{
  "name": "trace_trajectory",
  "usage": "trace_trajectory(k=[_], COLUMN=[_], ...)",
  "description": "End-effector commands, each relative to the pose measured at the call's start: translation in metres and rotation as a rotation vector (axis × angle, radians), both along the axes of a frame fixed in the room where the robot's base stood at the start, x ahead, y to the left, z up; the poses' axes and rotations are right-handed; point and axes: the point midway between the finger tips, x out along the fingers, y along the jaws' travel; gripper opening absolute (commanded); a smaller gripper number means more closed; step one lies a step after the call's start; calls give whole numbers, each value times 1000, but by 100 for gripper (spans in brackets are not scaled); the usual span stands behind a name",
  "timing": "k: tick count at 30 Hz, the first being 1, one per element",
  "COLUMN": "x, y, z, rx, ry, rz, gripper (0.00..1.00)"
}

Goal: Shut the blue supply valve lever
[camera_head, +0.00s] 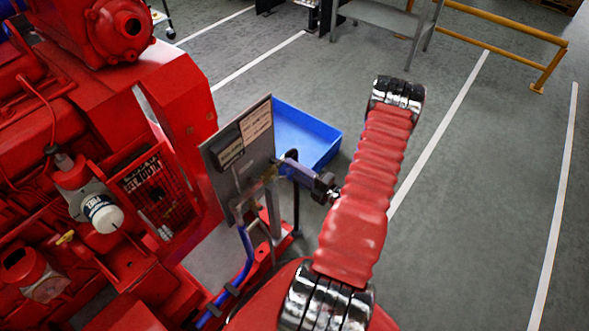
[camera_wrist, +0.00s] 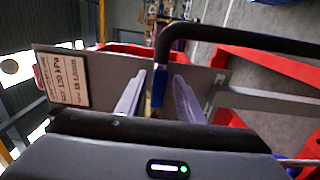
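The blue supply valve lever (camera_wrist: 158,78) shows in the wrist view as a narrow blue piece standing between the two pale fingers of my gripper (camera_wrist: 160,88). A gap shows on each side of it, so the fingers look open around it and apart from it. In the head view my gripper (camera_head: 289,164) reaches left to the brass-coloured valve (camera_head: 270,173) in front of the grey panel. There the lever cannot be made out clearly behind the fingers.
The grey panel (camera_head: 222,175) carries labels, also seen in the wrist view (camera_wrist: 105,73). A black bent pipe (camera_wrist: 210,31) passes close beside the fingers. A blue hose (camera_head: 247,262) runs below the valve. A blue tray (camera_head: 322,138) lies behind; the red pumpset (camera_head: 185,95) stands left.

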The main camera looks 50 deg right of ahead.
Motion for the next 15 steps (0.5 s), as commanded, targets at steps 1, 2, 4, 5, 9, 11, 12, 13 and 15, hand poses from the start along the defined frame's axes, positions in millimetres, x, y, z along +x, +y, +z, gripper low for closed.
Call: trace_trajectory(k=[1, 2, 4, 5, 9, 11, 12, 13, 15], x=[1, 2, 2, 2, 2, 2, 2, 2, 2], y=[0, 0, 0, 0, 0, 0, 0, 0, 0], z=[0, 0, 0, 0, 0, 0, 0, 0, 0], rx=[0, 0, 0, 0, 0, -1, -1, -1, -1], ry=[0, 0, 0, 0, 0, 0, 0, 0, 0], rz=[0, 0, 0, 0, 0, 0, 0, 0, 0], gripper=[34, 34, 34, 34, 34, 30, 27, 25, 20])
